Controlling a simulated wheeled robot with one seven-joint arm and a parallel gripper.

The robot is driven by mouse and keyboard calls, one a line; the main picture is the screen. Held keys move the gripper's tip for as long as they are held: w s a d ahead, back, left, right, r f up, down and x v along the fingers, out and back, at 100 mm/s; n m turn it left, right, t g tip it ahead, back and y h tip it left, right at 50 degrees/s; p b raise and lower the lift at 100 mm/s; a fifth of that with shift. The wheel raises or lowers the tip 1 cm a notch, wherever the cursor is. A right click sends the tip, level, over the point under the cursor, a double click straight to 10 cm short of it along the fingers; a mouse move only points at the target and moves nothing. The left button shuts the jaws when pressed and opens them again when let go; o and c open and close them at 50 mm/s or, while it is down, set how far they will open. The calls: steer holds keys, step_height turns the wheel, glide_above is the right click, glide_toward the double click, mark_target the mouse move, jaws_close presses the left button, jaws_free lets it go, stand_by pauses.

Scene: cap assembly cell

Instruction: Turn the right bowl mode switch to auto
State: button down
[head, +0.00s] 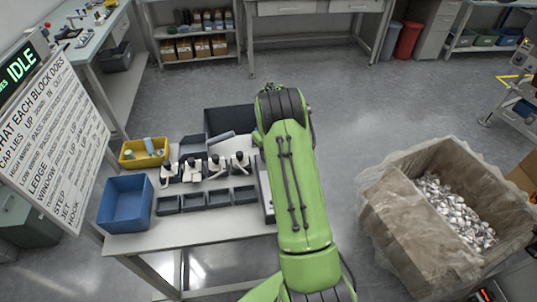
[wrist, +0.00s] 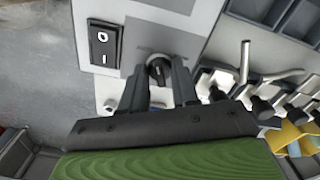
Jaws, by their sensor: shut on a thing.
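A round black mode switch knob (wrist: 157,68) sits on a grey panel (wrist: 152,37) in the wrist view. Faint lettering beside the knob is too blurred to read. My gripper (wrist: 159,80) has one dark finger on each side of the knob and is shut on it. I cannot tell exactly which position the knob points to. In the head view my green arm hides the gripper and the switch.
A black rocker switch (wrist: 103,46) marked O and I is left of the knob. Metal fixtures with levers (wrist: 245,75) stand close on the right. A blue bin (head: 126,204), a yellow bin (head: 144,153) and small dark trays (head: 193,201) are on the bench.

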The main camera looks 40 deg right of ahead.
steer(key=shift+n+b, duration=0.35)
steer(key=shift+n, duration=1.55)
steer(key=c, duration=0.8)
jaws_free()
steer(key=shift+c, duration=0.2)
step_height(320, 180, up, 16)
steer(key=p, duration=0.2)
steer(key=shift+f, duration=0.15)
